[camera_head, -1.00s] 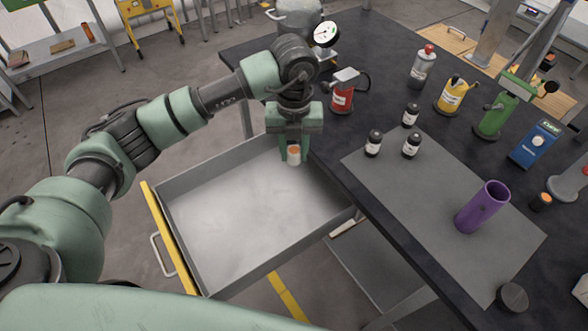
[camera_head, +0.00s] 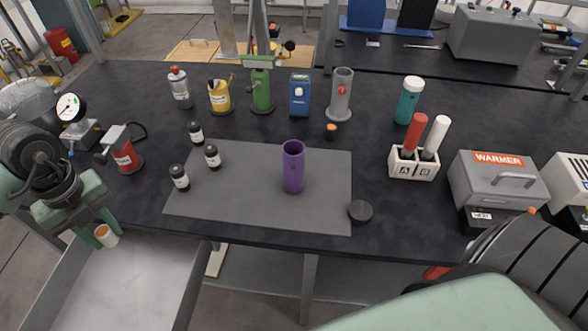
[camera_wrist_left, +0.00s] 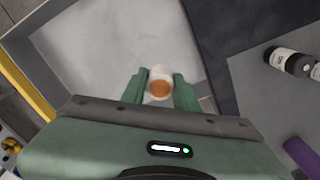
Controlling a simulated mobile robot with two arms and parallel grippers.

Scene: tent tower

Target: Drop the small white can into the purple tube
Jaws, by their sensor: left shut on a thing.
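The small white can (camera_head: 107,236) has an orange-brown top. My left gripper (camera_head: 104,234) is shut on it, at the lower left of the head view, over the open drawer and just off the table's front edge. In the left wrist view the can (camera_wrist_left: 160,83) sits between the two green fingers. The purple tube (camera_head: 293,168) stands upright with its open end up on the grey mat (camera_head: 240,205), well to the right of my left gripper. The tube's side also shows at the lower right of the left wrist view (camera_wrist_left: 301,156). My right gripper is not in view.
Several small black bottles (camera_head: 180,178) stand at the mat's left, between the can and the tube. A black disc (camera_head: 360,211) lies at the mat's right corner. A red device (camera_head: 124,155) stands near my left arm. The drawer (camera_head: 130,285) is open and empty where visible.

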